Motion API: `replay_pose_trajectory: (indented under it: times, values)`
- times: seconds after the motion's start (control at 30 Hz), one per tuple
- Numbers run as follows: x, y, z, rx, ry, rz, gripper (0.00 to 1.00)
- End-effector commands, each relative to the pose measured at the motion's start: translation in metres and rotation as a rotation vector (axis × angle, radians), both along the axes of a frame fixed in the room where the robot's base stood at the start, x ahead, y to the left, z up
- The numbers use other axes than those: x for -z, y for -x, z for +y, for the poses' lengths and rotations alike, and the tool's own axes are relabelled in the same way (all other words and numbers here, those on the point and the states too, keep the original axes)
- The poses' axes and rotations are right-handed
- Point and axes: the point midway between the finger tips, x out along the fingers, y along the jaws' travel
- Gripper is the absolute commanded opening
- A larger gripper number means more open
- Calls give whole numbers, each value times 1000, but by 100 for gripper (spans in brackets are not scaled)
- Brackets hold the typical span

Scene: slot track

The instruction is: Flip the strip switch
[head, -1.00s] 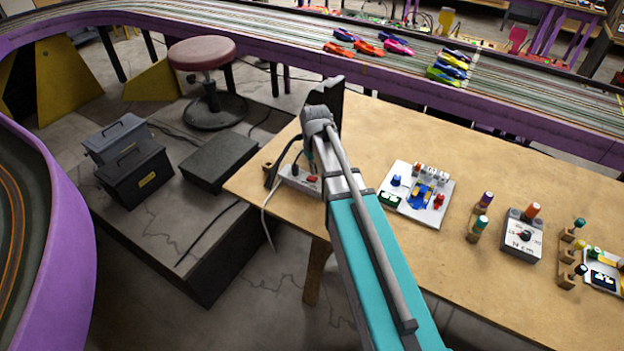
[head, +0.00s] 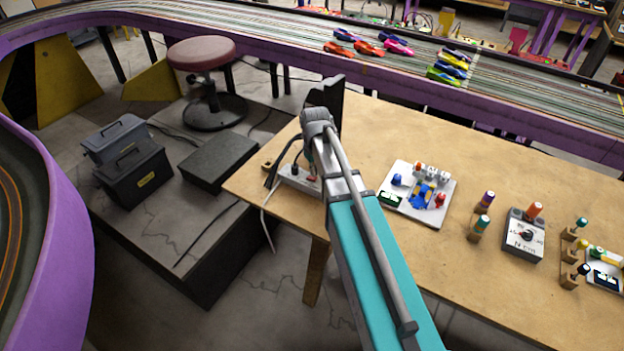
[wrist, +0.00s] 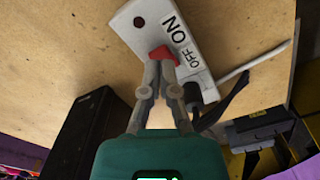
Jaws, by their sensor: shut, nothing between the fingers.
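The power strip (wrist: 195,66) is a white block with a red rocker switch (wrist: 162,56) and the printed words ON and OFF beside it. In the head view the strip (head: 289,180) lies at the left end of the wooden table, partly hidden behind my arm. My gripper (wrist: 160,64) is shut and empty. In the wrist view its fingertips overlap the lower edge of the red switch; I cannot tell whether they touch it. Which way the switch is tilted is not clear.
A black plug and cables (head: 268,205) run from the strip over the left edge of the wooden table (head: 380,130). A white board with colored parts (head: 425,212) lies right of my arm. The purple-sided track (head: 480,105) runs behind.

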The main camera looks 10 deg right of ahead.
Motion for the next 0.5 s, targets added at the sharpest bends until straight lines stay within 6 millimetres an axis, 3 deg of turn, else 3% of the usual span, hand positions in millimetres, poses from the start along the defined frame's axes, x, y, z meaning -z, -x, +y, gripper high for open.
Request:
replay_pose_trajectory:
  times: [0.5]
  values:
    - [6,0,0,0,0,0,0]
